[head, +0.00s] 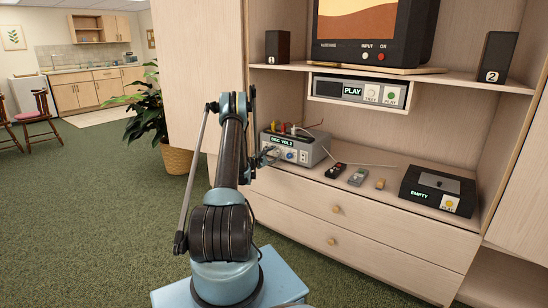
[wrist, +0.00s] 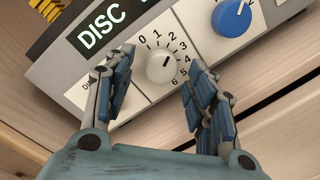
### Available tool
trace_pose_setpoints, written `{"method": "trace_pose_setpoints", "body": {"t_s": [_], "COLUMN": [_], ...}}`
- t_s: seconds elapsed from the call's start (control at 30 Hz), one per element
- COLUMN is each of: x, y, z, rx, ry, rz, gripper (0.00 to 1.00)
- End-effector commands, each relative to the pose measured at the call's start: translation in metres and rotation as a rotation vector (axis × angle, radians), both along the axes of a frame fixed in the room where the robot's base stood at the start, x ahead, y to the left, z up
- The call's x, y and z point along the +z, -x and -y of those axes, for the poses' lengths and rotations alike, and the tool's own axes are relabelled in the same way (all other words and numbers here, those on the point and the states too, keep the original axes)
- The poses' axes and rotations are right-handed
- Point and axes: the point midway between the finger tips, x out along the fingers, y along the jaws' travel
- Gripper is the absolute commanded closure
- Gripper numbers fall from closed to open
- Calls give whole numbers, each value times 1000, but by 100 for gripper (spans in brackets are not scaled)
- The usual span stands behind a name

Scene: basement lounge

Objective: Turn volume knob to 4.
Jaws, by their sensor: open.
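The grey box (head: 313,150) with a lit display (head: 282,140), seeming to read "DISC VOL" and a digit too small to be sure of, sits on the cabinet top. In the wrist view, a pale knob (wrist: 162,68) is ringed by a printed scale from 0 to 6. My gripper (wrist: 160,68) is open, one finger on each side of the pale knob; contact is not clear. In the head view my gripper (head: 268,154) is at the box's front.
Coloured plugs and cables rise from the box. A shelf with a player (head: 360,91) hangs above. A potted plant (head: 150,115) is behind left.

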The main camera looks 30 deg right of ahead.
Motion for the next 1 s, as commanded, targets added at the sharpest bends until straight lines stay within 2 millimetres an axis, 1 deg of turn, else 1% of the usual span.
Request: {"method": "trace_pose_setpoints", "body": {"t_s": [0.1, 0.4, 0.47, 0.5, 0.6, 0.87, 1.0], "x": [0, 0, 0, 0, 0, 0, 0], "y": [-1, -2, -2, -2, -2, -2, -2], "z": [6, 7, 7, 7, 7, 7, 7], "rx": [-1, 0, 0, 0, 0, 0, 0], "ry": [0, 0, 0, 0, 0, -4, -16], "rz": [0, 0, 0, 0, 0, 7, 39], "gripper": [49, 49, 63, 72, 93, 93, 93]}}
